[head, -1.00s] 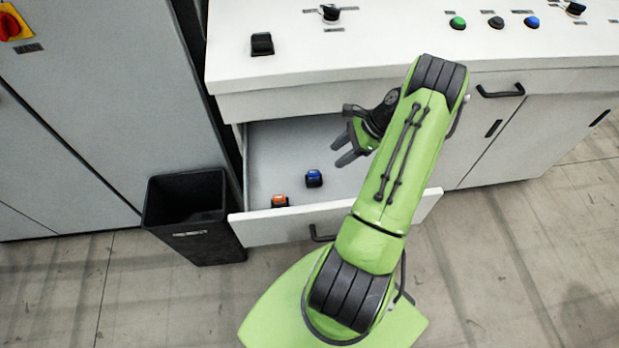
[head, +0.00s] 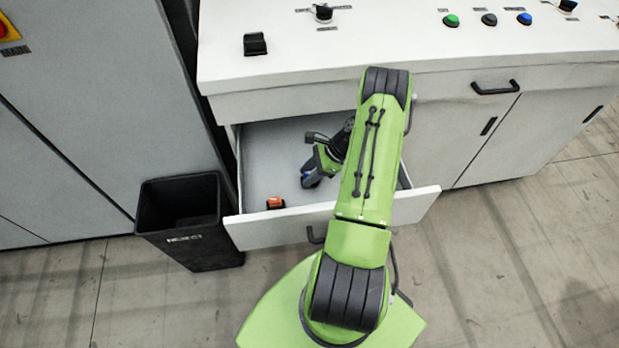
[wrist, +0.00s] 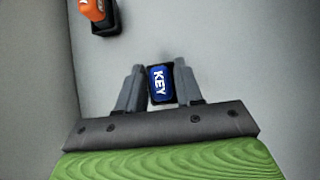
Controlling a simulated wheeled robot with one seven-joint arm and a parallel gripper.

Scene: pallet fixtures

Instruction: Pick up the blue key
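The blue key (wrist: 160,84) is a small dark block with a blue face lettered KEY. It lies on the floor of the open drawer (head: 270,232). In the head view, the key (head: 307,174) is mostly hidden by my gripper (head: 318,170). In the wrist view, the two grey fingers of my gripper (wrist: 159,88) stand one on each side of the key. A thin gap shows at its left side. The fingers look open around it; contact on the right side is unclear.
An orange key (head: 275,202) lies in the drawer, left of the blue one and near the front wall; it also shows in the wrist view (wrist: 92,10). A black bin (head: 190,225) stands left of the drawer. The white console top (head: 380,40) overhangs behind.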

